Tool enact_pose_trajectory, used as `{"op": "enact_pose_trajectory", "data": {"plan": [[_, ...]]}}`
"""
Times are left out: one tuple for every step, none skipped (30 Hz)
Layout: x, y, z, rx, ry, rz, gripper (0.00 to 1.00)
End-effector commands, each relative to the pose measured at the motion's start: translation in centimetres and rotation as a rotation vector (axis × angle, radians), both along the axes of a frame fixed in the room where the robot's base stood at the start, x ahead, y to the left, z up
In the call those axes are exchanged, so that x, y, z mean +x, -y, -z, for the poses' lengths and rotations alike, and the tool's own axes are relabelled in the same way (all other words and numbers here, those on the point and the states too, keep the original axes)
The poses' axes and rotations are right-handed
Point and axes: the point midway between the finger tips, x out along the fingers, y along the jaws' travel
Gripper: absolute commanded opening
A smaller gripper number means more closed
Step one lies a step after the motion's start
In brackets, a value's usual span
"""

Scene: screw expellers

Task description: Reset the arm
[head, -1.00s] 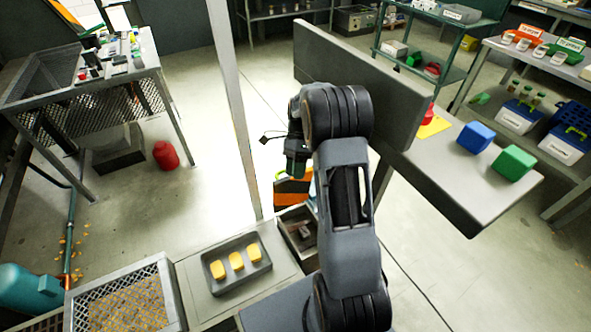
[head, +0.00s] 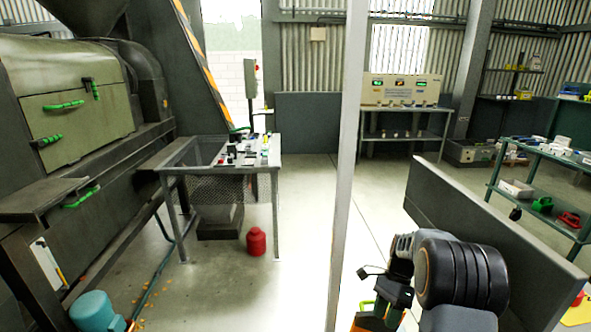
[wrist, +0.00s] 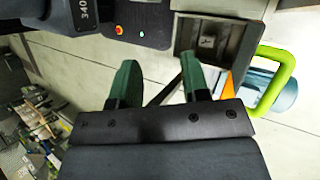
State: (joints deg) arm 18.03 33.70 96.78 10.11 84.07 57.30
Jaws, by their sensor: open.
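My gripper shows in the wrist view (wrist: 158,72) with its two green fingers apart and nothing between them. In the head view my dark arm stands folded at the lower right, and only part of its end shows near the bottom edge. The fingertips are not clear there. The gripper hangs in free space, apart from the things around it.
A grey panel (head: 490,225) stands just right of my arm. A pale post (head: 346,170) rises left of it. A mesh-sided table (head: 205,160) and a red container (head: 256,241) are at the left, beside a large green machine (head: 85,105). The wrist view shows a green handle (wrist: 288,75).

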Motion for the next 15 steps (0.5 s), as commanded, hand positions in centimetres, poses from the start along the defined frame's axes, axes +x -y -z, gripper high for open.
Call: {"op": "enact_pose_trajectory", "data": {"plan": [[-0.6,0.0,0.6,0.022,0.035,-0.065,0.42],[-1.0,0.0,0.5,0.034,0.068,-0.114,0.42],[-1.4,-0.2,0.0,0.048,0.116,-0.186,0.42],[-1.8,-0.4,-0.7,0.057,0.156,-0.243,0.42],[-2.2,-0.6,-1.5,0.064,0.197,-0.304,0.42],[-2.7,-0.9,-2.8,0.070,0.251,-0.388,0.42],[-3.1,-1.2,-3.7,0.071,0.288,-0.447,0.42],[-3.5,-1.5,-4.6,0.074,0.325,-0.506,0.42],[-4.0,-1.9,-6.0,0.072,0.373,-0.584,0.42],[-4.4,-2.2,-7.1,0.071,0.407,-0.642,0.42],[-4.9,-2.6,-8.2,0.067,0.441,-0.702,0.42],[-5.5,-3.0,-9.7,0.061,0.486,-0.779,0.42],[-6.0,-3.4,-10.9,0.054,0.518,-0.836,0.42],[-6.5,-3.8,-12.1,0.046,0.549,-0.893,0.42],[-7.1,-4.2,-13.6,0.034,0.590,-0.964,0.42]]}}
